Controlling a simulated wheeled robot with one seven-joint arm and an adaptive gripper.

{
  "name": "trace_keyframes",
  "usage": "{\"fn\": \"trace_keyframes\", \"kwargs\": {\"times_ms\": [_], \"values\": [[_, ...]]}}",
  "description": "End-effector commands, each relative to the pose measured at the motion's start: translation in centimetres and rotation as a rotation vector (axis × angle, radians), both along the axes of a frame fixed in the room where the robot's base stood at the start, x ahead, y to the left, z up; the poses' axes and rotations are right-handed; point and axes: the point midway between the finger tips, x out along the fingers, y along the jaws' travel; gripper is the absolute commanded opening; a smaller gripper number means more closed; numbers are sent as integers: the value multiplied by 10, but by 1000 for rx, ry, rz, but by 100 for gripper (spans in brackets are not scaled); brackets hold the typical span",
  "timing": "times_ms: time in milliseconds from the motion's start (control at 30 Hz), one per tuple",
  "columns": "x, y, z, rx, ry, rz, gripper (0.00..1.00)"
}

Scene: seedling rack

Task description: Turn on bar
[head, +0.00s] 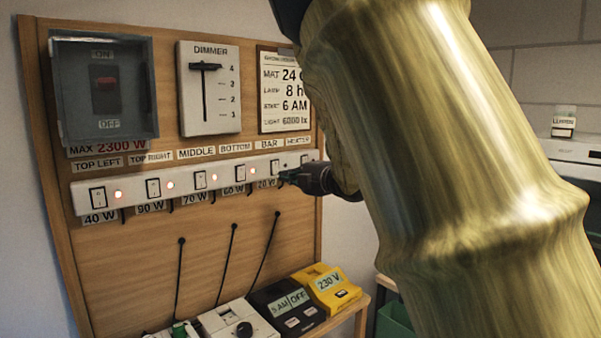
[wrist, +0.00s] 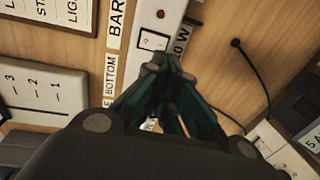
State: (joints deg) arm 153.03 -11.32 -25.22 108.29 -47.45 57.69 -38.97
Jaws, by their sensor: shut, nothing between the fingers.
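The bar switch (wrist: 152,40) is a white rocker beside the BAR label (wrist: 117,20) in the wrist view. Its lamp (wrist: 160,14) looks dark red, not glowing. In the head view the bar switch (head: 274,167) sits on the white switch strip (head: 135,191), above the 20 W label. My gripper (wrist: 154,66) is shut and empty, its dark green fingertips just below the switch in the wrist view; I cannot tell whether they touch. In the head view my gripper (head: 289,178) is at the strip's right part, and my arm covers much of the right side.
The top left, top right, middle and bottom lamps glow on the strip. The heater switch (head: 304,159) is right beside my gripper. Above are a covered main switch (head: 104,85), a dimmer (head: 209,90) and a notice. Cables and boxes, including a yellow one (head: 328,287), are below.

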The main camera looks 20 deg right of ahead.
Motion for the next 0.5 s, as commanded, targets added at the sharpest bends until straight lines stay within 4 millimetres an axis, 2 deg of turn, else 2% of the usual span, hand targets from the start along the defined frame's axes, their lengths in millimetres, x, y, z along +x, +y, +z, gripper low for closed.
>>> {"fn": "trace_keyframes", "kwargs": {"times_ms": [200, 500], "values": [[31, 11, -1, -1, 1, 1, 0], [54, 20, -6, -1, 1, 0, 0]]}}
